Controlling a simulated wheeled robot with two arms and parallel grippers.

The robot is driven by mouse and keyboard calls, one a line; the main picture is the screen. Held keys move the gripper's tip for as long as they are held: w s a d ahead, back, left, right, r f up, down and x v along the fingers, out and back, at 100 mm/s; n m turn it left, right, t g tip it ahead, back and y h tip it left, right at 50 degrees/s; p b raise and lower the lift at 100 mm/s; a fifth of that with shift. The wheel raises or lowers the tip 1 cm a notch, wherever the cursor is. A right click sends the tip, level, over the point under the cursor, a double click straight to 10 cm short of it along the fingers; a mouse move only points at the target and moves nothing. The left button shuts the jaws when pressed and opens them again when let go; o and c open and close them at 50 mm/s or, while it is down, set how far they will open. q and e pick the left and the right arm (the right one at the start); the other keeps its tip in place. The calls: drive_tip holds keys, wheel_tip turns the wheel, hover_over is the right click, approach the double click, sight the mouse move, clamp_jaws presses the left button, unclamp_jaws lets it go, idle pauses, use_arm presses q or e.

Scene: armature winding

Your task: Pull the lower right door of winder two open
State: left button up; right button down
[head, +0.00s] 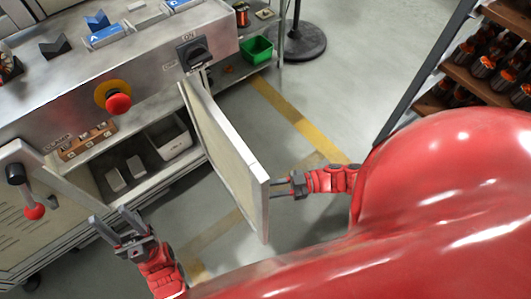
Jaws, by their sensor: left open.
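The lower right door (222,150) of the winder (150,75) stands swung well open, a pale panel with a metal edge, hinged near the rotary switch. My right gripper (276,191) is at the right side of the door, by its free edge. Its fingertips are partly hidden by the door, so I cannot tell whether they touch it or how far apart they are. My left gripper (118,231) is open and empty in front of the cabinet, left of the door and apart from it.
The open compartment holds a grey bin (168,138) and small light blocks. A red emergency button (118,103) is on the front. A shelf with spools (485,65) stands at right. Floor right of the door is clear.

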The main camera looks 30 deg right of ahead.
drive_tip(key=shift+s+f, duration=0.1)
drive_tip(key=shift+f, duration=0.05)
drive_tip(key=c, duration=0.7)
unclamp_jaws()
drive_tip(key=b+v, duration=0.7)
drive_tip(key=v, duration=1)
drive_tip(key=shift+d+b, duration=0.2)
drive_tip(key=shift+b, duration=0.1)
